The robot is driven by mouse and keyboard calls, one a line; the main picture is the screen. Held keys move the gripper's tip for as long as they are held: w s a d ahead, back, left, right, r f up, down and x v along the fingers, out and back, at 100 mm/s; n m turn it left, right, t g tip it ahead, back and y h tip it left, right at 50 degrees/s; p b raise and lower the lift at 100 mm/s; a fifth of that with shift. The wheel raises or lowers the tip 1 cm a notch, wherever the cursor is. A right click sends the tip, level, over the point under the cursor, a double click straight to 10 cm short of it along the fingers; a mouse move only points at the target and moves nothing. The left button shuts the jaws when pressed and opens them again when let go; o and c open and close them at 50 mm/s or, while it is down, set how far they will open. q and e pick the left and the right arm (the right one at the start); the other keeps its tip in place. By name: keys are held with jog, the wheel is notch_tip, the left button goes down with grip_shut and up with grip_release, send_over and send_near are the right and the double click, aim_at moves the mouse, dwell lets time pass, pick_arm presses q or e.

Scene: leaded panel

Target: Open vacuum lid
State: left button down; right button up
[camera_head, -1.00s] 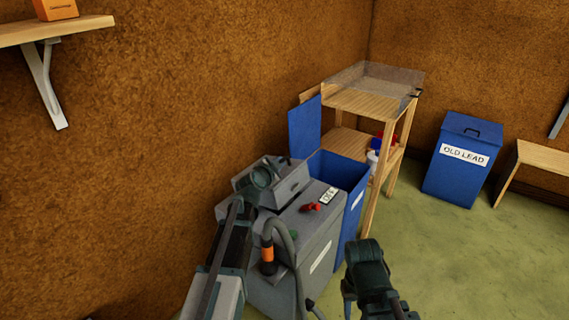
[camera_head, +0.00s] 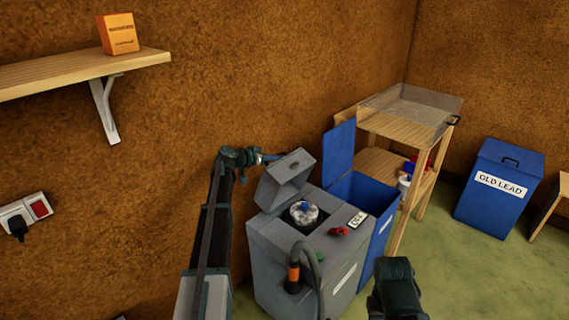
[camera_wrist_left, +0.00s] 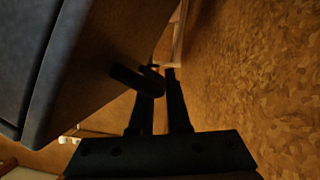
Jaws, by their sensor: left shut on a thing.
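The grey vacuum (camera_head: 268,262) stands on the floor by the wall. Its lid (camera_head: 283,183) is swung up and tilted back toward the wall, hinged side down. My left gripper (camera_head: 270,158) is at the upper edge of the raised lid. In the left wrist view, my left gripper (camera_wrist_left: 160,82) is shut on a dark bar handle (camera_wrist_left: 136,82) at the edge of the lid (camera_wrist_left: 80,65). My right gripper (camera_head: 397,290) is at the bottom edge, its jaws unclear.
A hose with an orange collar (camera_head: 293,272) rises at the vacuum's front. A red knob (camera_head: 339,231) and an OFF label sit on its top. An open blue bin (camera_head: 376,200) stands right beside it, with a wooden stand (camera_head: 420,205) behind.

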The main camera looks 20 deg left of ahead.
pick_arm(q)
jog(key=shift+n+h, duration=0.3)
jog(key=shift+n, duration=0.3)
jog(key=shift+w+a+f+b, duration=0.3)
jog(key=shift+a+f, duration=0.05)
jog(key=shift+a, duration=0.45)
jog(key=shift+w+a+f+b, duration=0.25)
jog(key=shift+a+f+b, duration=0.15)
jog(key=shift+a, duration=0.45)
jog(key=shift+w+a+f+b, duration=0.25)
jog(key=shift+w+a+f, duration=0.1)
jog(key=shift+a, duration=0.45)
jog(key=c, duration=1.2)
grip_release()
jog(key=shift+o, duration=0.2)
jog(key=shift+s, duration=0.1)
jog(key=p+v, duration=0.5)
jog(key=v, duration=0.8)
jog(key=shift+s+a+r, duration=0.2)
jog(key=shift+a, duration=0.05)
